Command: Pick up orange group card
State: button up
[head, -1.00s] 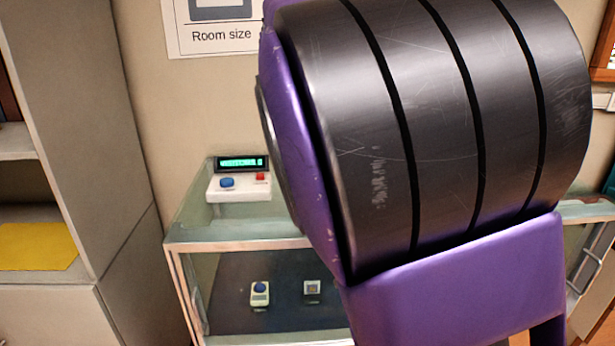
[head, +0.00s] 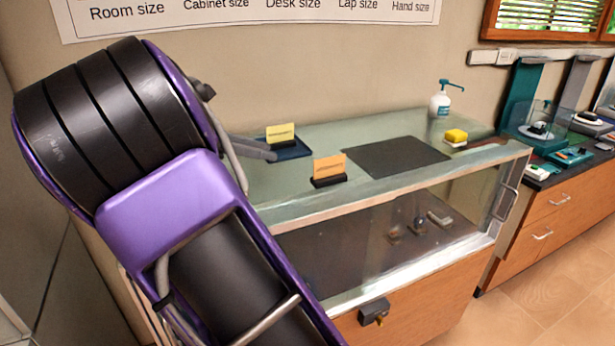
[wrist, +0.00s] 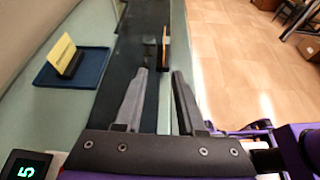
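The orange card (head: 330,166) stands upright in a black holder (head: 329,182) on the glass display case, near its front edge. In the wrist view the card (wrist: 164,46) shows nearly edge-on, just beyond the fingertips and roughly in line with the gap between them. My gripper (wrist: 164,73) is open, with nothing between its two grey fingers. It is apart from the card. In the head view my arm hides most of the gripper.
A yellow card (head: 280,132) stands on a dark blue tray (head: 291,151) behind and left of the orange card. A dark mat (head: 392,158), a yellow sponge-like block (head: 456,136) and a pump bottle (head: 440,103) are to the right. A digital display (wrist: 25,168) shows at lower left.

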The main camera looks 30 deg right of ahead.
jog(key=b, duration=0.2)
send_near(329, 176)
jog(key=shift+g+h, duration=0.3)
jog(key=d, duration=0.6)
jog(key=d+f, duration=0.1)
jog(key=d, duration=0.2)
jog(key=shift+d, duration=0.15)
grip_shut()
dwell(0.9)
